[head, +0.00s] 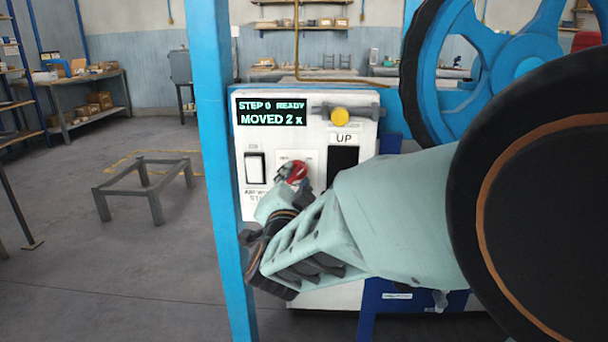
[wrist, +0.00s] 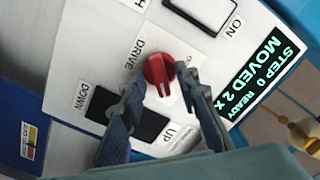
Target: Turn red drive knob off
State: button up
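The red drive knob (wrist: 159,71) sits on the white control panel (wrist: 95,50), beside the printed word DRIVE. A pale mark on the knob points toward the bottom of the wrist view. My gripper (wrist: 163,84) is open, with one finger at each side of the knob in that view and a gap showing between them. I cannot tell whether either fingertip touches the knob. In the head view the knob (head: 299,170) is partly hidden by my gripper (head: 287,180), which reaches in from the lower right.
The display (head: 271,112) reads STEP 0 READY, MOVED 2 x. A white switch (head: 255,168) is left of the knob, and a black UP button (head: 342,163) is to its right. A yellow knob (head: 340,115) is above. A blue post (head: 212,150) borders the panel's left side.

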grip_shut()
jog(key=shift+r+n, duration=0.1)
jog(key=shift+n, duration=0.3)
jog(key=shift+n+p, duration=0.6)
jog(key=shift+n, duration=0.4)
jog(key=n+p, duration=0.2)
jog(key=n, duration=0.2)
jog(key=n+p, duration=0.2)
jog(key=n, duration=0.3)
jog(key=shift+r+n, duration=0.1)
jog(key=shift+n, duration=0.3)
jog(key=n+p, duration=0.3)
jog(key=n, duration=0.2)
jog(key=shift+n, duration=0.3)
